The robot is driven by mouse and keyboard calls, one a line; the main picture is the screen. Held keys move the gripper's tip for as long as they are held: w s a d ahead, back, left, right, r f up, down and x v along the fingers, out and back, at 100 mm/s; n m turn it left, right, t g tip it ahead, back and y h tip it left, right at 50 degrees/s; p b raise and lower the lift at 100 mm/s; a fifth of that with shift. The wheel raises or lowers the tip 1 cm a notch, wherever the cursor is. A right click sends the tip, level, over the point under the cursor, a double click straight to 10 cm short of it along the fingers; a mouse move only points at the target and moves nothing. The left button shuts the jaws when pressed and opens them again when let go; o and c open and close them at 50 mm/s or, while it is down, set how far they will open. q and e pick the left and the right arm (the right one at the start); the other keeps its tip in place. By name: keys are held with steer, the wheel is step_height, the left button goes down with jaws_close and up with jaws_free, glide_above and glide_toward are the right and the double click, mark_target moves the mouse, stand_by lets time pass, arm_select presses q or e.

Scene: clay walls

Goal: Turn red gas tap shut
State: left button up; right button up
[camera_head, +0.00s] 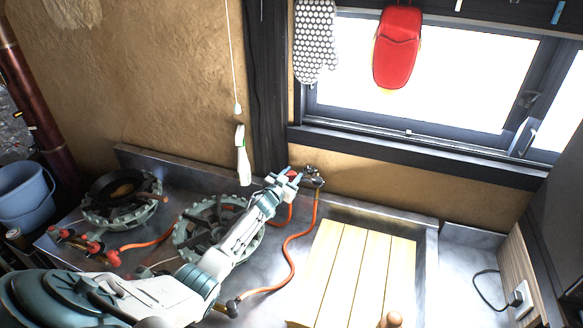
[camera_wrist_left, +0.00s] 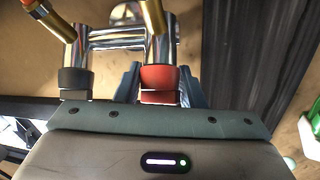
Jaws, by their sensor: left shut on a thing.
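The red gas tap (camera_wrist_left: 160,80) is a red collar on a chrome pipe fitting at the wall. In the wrist view it sits between the two blue-grey fingers of my left gripper (camera_wrist_left: 160,90), which is shut on it. In the head view my left gripper (camera_head: 287,174) reaches over the stove to the chrome fitting (camera_head: 314,178) below the window. There the tap is mostly hidden by the fingers. A second tap with a black collar (camera_wrist_left: 75,80) is left of the red one in the wrist view, outside the fingers. My right gripper is in neither view.
Two gas burners (camera_head: 120,200) stand on the grey counter, the nearer one partly under my left arm. An orange hose (camera_head: 293,260) runs down from the fitting. A slatted wooden board (camera_head: 345,270) lies to the right. A green-and-white bottle (camera_head: 243,160) is close behind the arm.

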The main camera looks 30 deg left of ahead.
arm_select(q)
steer(key=shift+r+m+h+p, duration=0.2)
steer(key=shift+m+h+p, duration=0.45)
steer(key=shift+m+h, duration=0.6)
steer(key=shift+f+m+g+h, duration=0.1)
steer(key=shift+m+g+h, duration=0.35)
steer(key=shift+m, duration=0.5)
steer(key=shift+f+h, duration=0.1)
steer(key=shift+h, duration=0.2)
steer(key=o, duration=0.9)
steer(key=shift+d, duration=0.1)
steer(key=shift+s+f, duration=0.1)
steer(key=shift+s, duration=0.3)
steer(key=s, duration=0.3)
steer(key=s+a, duration=0.1)
steer(key=s, duration=0.2)
steer(key=s+a+r+b, duration=0.1)
steer(key=s, duration=0.3)
